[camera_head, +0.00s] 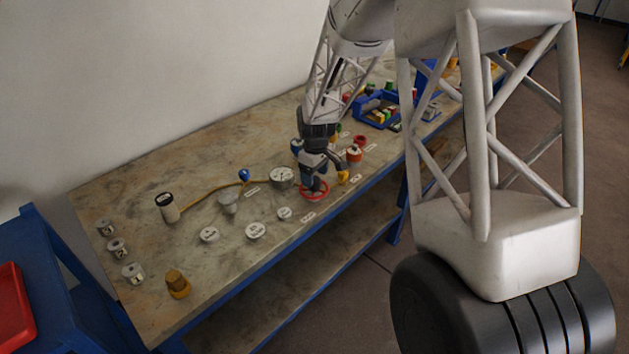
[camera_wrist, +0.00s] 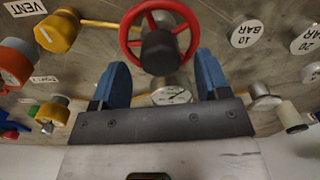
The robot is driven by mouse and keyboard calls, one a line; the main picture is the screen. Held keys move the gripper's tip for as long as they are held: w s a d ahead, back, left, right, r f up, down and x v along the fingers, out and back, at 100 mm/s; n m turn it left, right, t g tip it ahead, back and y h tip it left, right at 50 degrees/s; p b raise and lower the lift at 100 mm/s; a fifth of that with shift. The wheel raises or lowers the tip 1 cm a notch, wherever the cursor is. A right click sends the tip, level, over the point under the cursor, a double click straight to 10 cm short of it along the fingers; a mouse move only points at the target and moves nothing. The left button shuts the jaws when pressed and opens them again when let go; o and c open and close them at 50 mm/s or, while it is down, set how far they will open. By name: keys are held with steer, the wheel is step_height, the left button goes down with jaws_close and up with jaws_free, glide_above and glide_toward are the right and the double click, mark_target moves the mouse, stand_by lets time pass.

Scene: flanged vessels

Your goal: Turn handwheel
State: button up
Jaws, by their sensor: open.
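The red handwheel (camera_head: 314,193) stands near the front edge of the bench, toward its middle. Nothing is held. Whether a finger touches the rim cannot be told.
A yellow knob (camera_wrist: 58,31) and an orange-red knob (camera_wrist: 15,63) sit at one side of the wheel. A round gauge (camera_head: 282,177) stands behind it. White labelled discs (camera_head: 256,231) lie to the left. A blue bin (camera_head: 372,112) is at the back right.

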steer(key=shift+f, duration=1.3)
steer(key=c, duration=0.9)
